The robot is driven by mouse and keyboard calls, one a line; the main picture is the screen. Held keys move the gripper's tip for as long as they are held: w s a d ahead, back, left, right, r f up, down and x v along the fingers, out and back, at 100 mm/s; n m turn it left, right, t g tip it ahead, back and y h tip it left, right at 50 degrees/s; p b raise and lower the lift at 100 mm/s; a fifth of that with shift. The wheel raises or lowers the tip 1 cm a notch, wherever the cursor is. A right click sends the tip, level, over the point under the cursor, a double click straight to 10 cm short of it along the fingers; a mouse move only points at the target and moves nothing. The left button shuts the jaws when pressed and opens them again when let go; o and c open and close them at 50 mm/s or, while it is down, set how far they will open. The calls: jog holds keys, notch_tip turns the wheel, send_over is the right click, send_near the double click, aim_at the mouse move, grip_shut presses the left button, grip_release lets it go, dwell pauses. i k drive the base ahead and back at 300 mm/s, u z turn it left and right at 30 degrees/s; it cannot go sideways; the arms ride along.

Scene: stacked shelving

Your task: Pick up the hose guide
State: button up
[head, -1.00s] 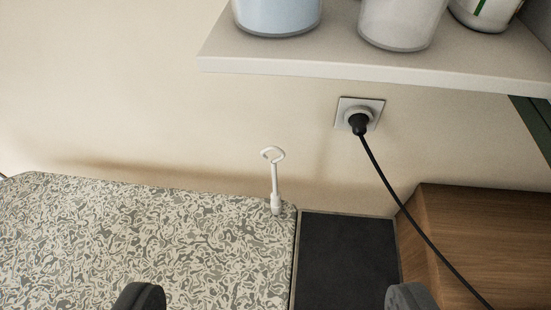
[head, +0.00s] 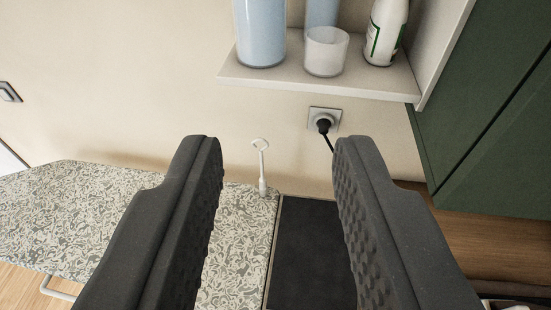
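The hose guide (head: 262,168) is a thin white upright rod with a ring at its top and a thicker base. It stands at the back right corner of the patterned ironing board (head: 95,205), close to the wall. My gripper (head: 272,145) is open, with its two dark ridged fingers wide apart. In the picture the hose guide shows between the fingers, but it looks farther off, beyond them. Nothing is held.
A white shelf (head: 300,84) above holds a blue container (head: 260,35), a white cup (head: 327,52) and a white bottle (head: 387,30). A wall socket (head: 324,121) with a black plug is right of the guide. A green cabinet (head: 490,130) stands at right.

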aim_at(263, 187)
jog(key=z, duration=2.85)
jog(key=k, duration=1.9)
jog(key=u, duration=1.35)
jog(key=i, duration=1)
